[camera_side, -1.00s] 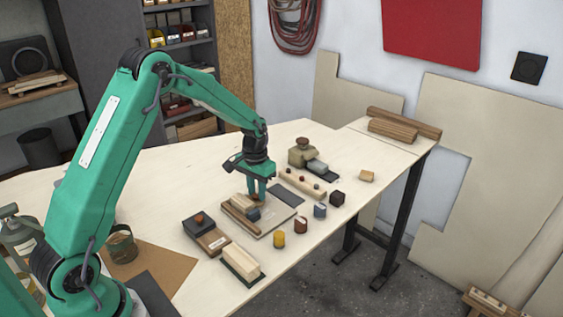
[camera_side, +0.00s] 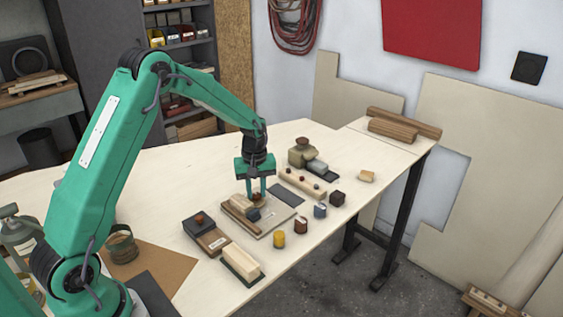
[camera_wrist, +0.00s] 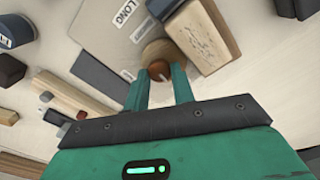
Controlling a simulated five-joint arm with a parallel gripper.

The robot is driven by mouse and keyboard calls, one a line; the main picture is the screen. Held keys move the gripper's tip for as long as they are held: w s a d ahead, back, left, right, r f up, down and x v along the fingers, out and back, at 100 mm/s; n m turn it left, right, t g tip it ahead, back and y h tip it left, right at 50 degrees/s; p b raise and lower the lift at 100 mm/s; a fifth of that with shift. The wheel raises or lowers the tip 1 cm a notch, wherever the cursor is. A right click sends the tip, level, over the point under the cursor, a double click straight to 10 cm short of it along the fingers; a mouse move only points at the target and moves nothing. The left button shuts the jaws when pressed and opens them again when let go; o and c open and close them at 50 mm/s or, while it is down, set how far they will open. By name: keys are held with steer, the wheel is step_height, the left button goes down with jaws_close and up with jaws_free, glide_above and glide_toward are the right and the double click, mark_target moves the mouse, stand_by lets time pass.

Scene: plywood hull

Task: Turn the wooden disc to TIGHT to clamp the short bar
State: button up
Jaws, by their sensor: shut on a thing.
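The wooden disc (camera_wrist: 157,52) shows between my fingertips in the wrist view, with a small pale mark on its near side. My gripper (camera_wrist: 160,88) is shut on the disc; in the side view my gripper (camera_side: 256,194) points down at the fixture, and the disc is mostly hidden by the fingers. A pale wooden block (camera_wrist: 196,38) lies right beside the disc, along a darker brown strip; I cannot tell which piece is the short bar. The fixture plate (camera_wrist: 100,32) is grey-beige and carries a LONG label (camera_wrist: 122,16); a second label is partly hidden. I cannot read TIGHT.
In the side view, a dark block with a reddish knob (camera_side: 199,219) and a pale block on a green base (camera_side: 242,262) stand at the front left. A pegged wooden rail (camera_side: 302,184) lies behind. Several small coloured pieces line the table's right edge.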

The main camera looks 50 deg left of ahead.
mark_target(256, 194)
steer(key=shift+r+n, duration=0.15)
steer(key=shift+n, duration=0.35)
steer(key=o, duration=1)
steer(key=shift+r, duration=3.85)
steer(key=shift+r, duration=0.1)
